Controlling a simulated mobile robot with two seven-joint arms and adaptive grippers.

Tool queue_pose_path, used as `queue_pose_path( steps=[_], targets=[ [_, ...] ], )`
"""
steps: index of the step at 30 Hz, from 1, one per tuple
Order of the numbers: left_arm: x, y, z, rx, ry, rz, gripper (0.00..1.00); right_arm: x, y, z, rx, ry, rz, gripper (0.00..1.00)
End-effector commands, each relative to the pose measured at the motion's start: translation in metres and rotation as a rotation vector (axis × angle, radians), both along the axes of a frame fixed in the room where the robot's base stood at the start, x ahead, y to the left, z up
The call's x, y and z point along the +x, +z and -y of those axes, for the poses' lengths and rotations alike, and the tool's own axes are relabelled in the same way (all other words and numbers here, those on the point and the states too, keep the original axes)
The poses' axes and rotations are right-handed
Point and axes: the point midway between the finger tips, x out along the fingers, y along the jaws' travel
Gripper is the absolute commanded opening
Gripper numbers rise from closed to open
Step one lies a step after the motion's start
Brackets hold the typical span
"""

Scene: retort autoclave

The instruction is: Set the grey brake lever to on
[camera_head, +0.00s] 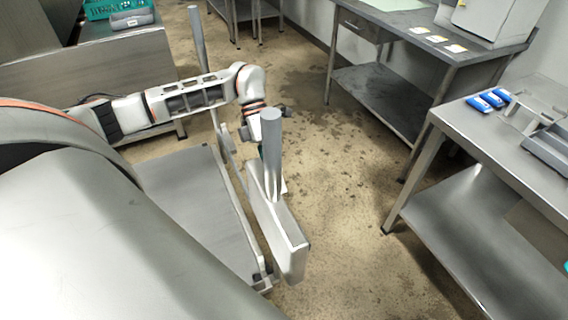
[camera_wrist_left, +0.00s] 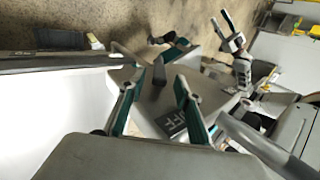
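In the left wrist view, the grey brake lever (camera_wrist_left: 158,76) is a short dark bar on a pale plate, near an OFF label (camera_wrist_left: 174,123). My left gripper (camera_wrist_left: 158,80) is open, its teal-padded fingers on either side of the lever with visible gaps. I cannot tell whether they touch it. In the head view my left arm reaches over the trolley, and its gripper (camera_head: 266,150) is mostly hidden behind a grey post (camera_head: 271,140). The lever is hidden there. My right gripper (camera_wrist_left: 225,28) appears small in the wrist view, fingers apart; it is out of the head view.
The trolley's flat deck (camera_head: 190,190) lies beside the large steel vessel (camera_head: 95,235), with an upright panel (camera_head: 278,225) at its end. A steel table (camera_head: 470,150) with blue items stands at the right. The floor between is clear.

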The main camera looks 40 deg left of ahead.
Motion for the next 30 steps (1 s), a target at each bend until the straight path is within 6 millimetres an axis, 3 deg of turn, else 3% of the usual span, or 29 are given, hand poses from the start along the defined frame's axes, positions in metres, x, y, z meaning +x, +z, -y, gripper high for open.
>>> queue_pose_path(
  steps=[9,21,25,30],
  targets=[
    [-0.013,-0.034,0.026,-0.002,-0.001,0.000,0.33,0.000,0.002,-0.001,0.003,-0.001,0.000,0.40],
    [-0.016,-0.041,0.031,0.000,0.001,0.001,0.33,0.000,0.002,-0.001,0.004,-0.001,0.000,0.40],
    [-0.016,-0.041,0.031,0.000,0.001,0.001,0.02,0.000,0.002,-0.001,0.004,-0.001,0.000,0.40],
    [-0.016,-0.040,0.031,0.001,0.001,0.001,0.00,0.000,0.002,-0.001,0.004,-0.001,0.000,0.40]
  ],
)
